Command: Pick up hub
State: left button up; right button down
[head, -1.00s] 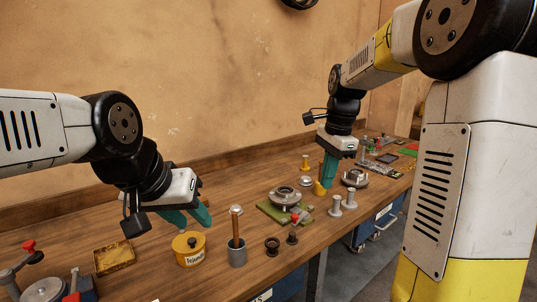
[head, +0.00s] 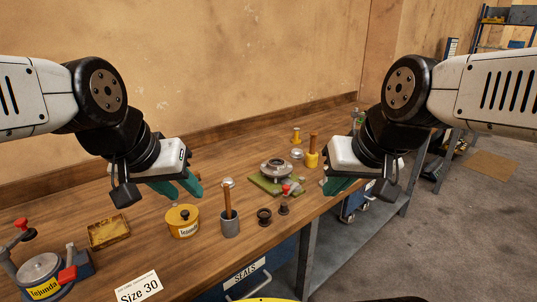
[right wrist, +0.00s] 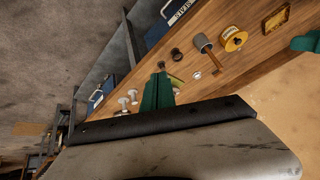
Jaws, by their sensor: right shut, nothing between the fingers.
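The hub (head: 276,168), a round grey metal part with a raised centre ring, sits on a green mat (head: 262,184) on the wooden bench. My right gripper (head: 335,192) is shut and empty, to the right of the mat and apart from the hub. Its teal fingers also show together in the right wrist view (right wrist: 157,92), where they hide most of the mat area; I cannot make out the hub there. My left gripper (head: 188,194) is open and empty above the bench, behind the yellow tin.
The yellow tin (head: 183,222), a grey cup with a wooden-handled tool (head: 230,226) and small dark bushings (head: 264,217) stand near the front edge. A brass tray (head: 108,231) lies left. Silvery posts (right wrist: 122,102) show in the wrist view.

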aim_at(275, 173)
jog(key=i+l+u, duration=0.25)
jog(key=l+u, duration=0.2)
jog(key=l, duration=0.15)
jog(key=i+l+u, duration=0.25)
jog(key=l, duration=0.15)
jog(key=l+u, duration=0.2)
jog(key=l, duration=0.15)
